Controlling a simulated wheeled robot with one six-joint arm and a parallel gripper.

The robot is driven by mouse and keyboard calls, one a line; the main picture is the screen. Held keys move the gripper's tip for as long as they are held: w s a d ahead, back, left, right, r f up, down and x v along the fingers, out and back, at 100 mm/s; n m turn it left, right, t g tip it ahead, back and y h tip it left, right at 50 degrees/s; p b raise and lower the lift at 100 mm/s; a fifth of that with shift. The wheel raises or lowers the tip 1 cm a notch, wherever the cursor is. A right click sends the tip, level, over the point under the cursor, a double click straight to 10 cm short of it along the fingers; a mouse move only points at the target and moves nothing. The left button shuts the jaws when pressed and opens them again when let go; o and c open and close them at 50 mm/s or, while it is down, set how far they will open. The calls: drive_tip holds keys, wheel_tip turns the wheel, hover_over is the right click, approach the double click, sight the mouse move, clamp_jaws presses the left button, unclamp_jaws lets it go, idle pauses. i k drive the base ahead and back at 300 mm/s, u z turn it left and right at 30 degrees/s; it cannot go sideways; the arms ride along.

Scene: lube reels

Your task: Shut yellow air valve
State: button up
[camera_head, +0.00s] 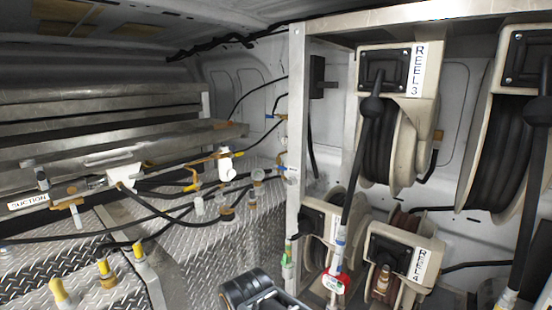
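I cannot tell which of the two is the air valve, or whether either is open or shut. A dark rounded part with grey edges, probably of my own arm, shows at the bottom centre. No gripper fingers show, and nothing of mine touches the valves.
Hose reels stand on a metal frame (297,130) at the right, labelled REEL 3 (397,70) and REEL 4 (402,252). Yellow-capped fittings (104,270) stand at the lower left. Black hoses (150,213) cross before the diamond-plate surface (190,255). A SUCTION label (28,201) is at far left.

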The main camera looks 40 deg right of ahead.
sight(242, 154)
drive_tip(key=u, duration=0.4)
drive_tip(key=k, duration=0.15)
drive_tip(key=z, duration=1.55)
drive_tip(key=i, duration=0.95)
drive_tip(key=u, duration=0.6)
drive_tip(key=k, duration=1.1)
drive_tip(key=z, duration=0.45)
drive_tip(key=i, duration=1.25)
drive_tip(key=u, duration=0.05)
